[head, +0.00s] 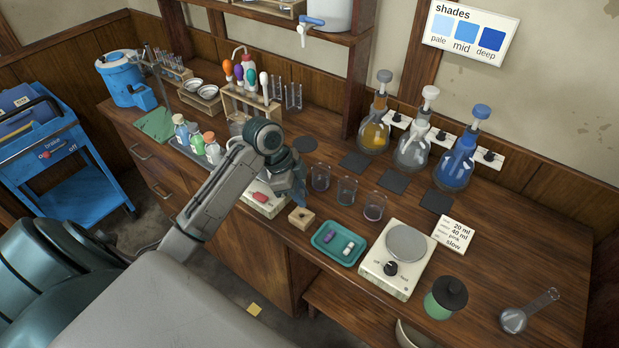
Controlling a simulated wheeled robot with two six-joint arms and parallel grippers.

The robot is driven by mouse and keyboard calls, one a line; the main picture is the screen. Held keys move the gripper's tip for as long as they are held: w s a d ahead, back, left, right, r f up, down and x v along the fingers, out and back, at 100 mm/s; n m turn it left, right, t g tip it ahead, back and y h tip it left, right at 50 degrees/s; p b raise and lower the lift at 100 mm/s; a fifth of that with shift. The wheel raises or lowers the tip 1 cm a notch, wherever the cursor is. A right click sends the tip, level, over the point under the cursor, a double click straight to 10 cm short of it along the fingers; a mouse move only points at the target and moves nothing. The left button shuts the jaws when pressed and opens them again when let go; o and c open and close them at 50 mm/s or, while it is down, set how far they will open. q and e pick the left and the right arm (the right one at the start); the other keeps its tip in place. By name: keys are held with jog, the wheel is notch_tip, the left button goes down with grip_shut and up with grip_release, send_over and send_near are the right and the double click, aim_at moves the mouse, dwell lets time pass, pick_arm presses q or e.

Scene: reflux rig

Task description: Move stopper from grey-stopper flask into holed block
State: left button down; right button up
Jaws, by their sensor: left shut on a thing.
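My left gripper (298,198) points down just behind and above the block. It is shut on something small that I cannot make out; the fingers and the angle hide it. I cannot tell whether it touches the block. My right gripper is out of view.
Flasks with a white stopper (430,93) and a blue stopper (481,111) stand right of the orange one. Several small beakers (346,190) are close right of my gripper. A teal tray (318,243) and a hotplate (399,262) lie right of the block.

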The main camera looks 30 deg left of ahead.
pick_arm(q)
jog(key=shift+w+d+f, duration=0.15)
jog(key=shift+f, duration=0.2)
notch_tip(320, 180, down, 3)
jog(key=b, duration=0.3)
jog(key=shift+r+b, duration=0.1)
jog(key=shift+b, duration=0.3)
jog(key=shift+f, duration=0.25)
jog(key=shift+f+b, duration=0.1)
jog(key=shift+b, duration=0.25)
jog(key=shift+f, duration=0.45)
